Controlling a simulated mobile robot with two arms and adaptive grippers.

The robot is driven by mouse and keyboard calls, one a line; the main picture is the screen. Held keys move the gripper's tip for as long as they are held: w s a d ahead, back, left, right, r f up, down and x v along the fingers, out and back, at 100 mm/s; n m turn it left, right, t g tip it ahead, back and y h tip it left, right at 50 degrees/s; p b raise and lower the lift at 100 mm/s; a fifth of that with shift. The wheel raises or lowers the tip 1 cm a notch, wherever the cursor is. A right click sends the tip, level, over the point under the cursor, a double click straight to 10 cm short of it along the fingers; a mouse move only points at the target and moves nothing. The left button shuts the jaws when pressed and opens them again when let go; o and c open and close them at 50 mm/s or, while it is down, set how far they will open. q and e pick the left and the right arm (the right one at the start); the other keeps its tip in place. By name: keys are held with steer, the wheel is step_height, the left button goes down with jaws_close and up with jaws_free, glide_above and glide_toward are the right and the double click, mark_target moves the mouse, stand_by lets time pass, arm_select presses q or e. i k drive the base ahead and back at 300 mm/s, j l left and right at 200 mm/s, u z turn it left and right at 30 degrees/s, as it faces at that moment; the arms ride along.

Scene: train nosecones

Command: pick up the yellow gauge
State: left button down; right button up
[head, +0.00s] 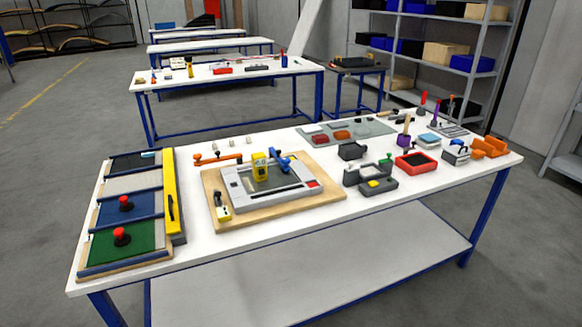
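A small upright yellow block with dark marks (260,167) stands at the grey frame (298,199) on the wooden board, near the table's middle. It looks like the yellow gauge, though its details are too small to be sure. A long yellow bar (170,182) lies along the right side of the tray on the left. Neither of my grippers is in view.
The sectioned tray (128,265) with red-knobbed pieces fills the table's left end. A blue clamp-like part (283,161) is close right of the yellow block. A red tray (416,162) and several tools crowd the right. The front right tabletop is clear.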

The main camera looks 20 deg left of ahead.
mark_target(259, 160)
steer(key=j+z, duration=0.3)
steer(key=j, duration=2.85)
